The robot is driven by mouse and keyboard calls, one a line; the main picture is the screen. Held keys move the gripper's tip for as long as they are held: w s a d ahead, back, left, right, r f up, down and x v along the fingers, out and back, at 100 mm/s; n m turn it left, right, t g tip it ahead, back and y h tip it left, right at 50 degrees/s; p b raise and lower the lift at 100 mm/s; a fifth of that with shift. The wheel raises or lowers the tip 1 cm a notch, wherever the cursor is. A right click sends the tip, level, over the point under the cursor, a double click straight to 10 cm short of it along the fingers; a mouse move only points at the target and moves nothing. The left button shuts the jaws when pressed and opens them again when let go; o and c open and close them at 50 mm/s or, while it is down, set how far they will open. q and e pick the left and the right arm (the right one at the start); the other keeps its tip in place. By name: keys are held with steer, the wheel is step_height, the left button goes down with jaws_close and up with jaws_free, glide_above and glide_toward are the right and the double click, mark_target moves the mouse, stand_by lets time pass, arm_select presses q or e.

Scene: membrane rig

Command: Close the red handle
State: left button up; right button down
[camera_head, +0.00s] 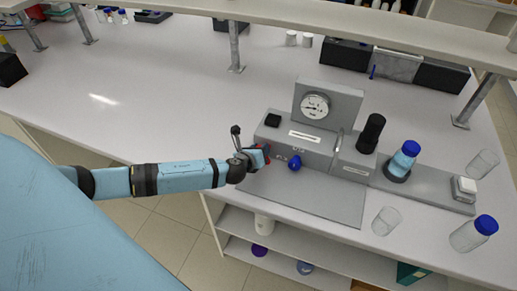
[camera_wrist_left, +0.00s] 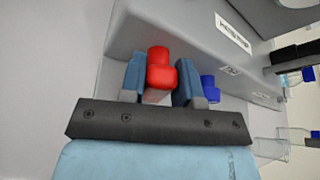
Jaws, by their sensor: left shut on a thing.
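The red handle (camera_wrist_left: 160,68) sits on the front of the grey membrane rig (camera_head: 330,208), at the left end. In the left wrist view it lies between the two blue-grey fingers of my left gripper (camera_wrist_left: 158,82), which is shut on it. In the head view my left gripper (camera_head: 262,156) is at the rig's front left and hides most of the red handle. The blue handle (camera_head: 295,163) is just to its right, apart from the gripper, and also shows in the left wrist view (camera_wrist_left: 209,88). My right gripper is not in view.
A pressure gauge (camera_head: 315,105) stands on the rig's back panel. A black cylinder (camera_head: 371,133) and a blue-capped bottle (camera_head: 404,158) stand to the right. Glass beakers (camera_head: 386,221) and another bottle (camera_head: 473,233) are near the right edge. The bench to the left is mostly clear.

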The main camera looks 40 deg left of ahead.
arm_select(q)
steer(key=m+y, duration=0.1)
steer(key=d+m+y, duration=0.1)
steer(key=m, duration=0.1)
steer(key=shift+w+r+g, duration=0.15)
steer(key=shift+g, duration=0.15)
stand_by(0.4)
steer(key=o, duration=0.9)
steer(key=b+v, duration=0.2)
steer(key=v, duration=1.1)
steer(key=shift+s+d+r, duration=0.2)
steer(key=shift+s, duration=0.15)
steer(key=shift+f, duration=0.1)
